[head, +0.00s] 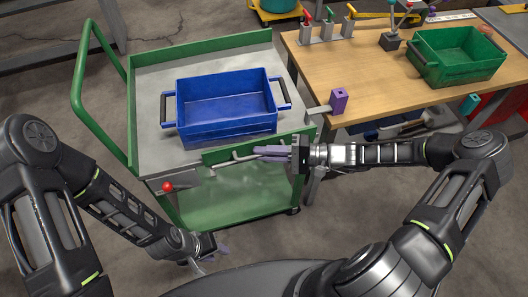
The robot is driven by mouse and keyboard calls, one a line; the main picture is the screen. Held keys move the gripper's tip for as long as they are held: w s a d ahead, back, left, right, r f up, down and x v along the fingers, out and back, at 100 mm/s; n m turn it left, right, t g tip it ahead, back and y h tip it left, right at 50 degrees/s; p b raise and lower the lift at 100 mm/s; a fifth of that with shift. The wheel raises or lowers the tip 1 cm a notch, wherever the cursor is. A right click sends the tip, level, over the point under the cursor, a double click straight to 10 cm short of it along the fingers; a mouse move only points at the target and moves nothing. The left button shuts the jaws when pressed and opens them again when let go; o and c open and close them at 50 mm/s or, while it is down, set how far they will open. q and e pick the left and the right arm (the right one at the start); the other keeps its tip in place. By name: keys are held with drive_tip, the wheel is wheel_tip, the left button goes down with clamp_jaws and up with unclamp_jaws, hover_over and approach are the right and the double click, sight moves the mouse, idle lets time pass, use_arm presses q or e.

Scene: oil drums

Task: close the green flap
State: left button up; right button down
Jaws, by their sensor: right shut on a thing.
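The green flap (216,157) is a narrow green panel with a grey bar handle (242,157) along the front edge of the cart's top. It appears raised, but I cannot tell its exact angle. My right gripper (263,153) comes in from the right, with its lavender fingers shut on the handle and hiding part of it and of the flap. My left gripper (212,252) hangs low in front of the cart, apart from the flap. Its fingers are small and partly hidden, so I cannot tell how far they are parted.
A blue crate (226,128) stands on the grey top of the green cart (150,105), just behind the flap. A red knob (167,187) sits at the cart's front left corner. The wooden workbench (365,80) at right holds a green crate (455,75) and a purple block (339,101).

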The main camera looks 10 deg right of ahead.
drive_tip(key=c, duration=1.8)
unclamp_jaws()
drive_tip(key=shift+w, duration=0.1)
drive_tip(key=shift+o, duration=0.2)
drive_tip(key=b+v, duration=0.1)
drive_tip(key=v, duration=0.7)
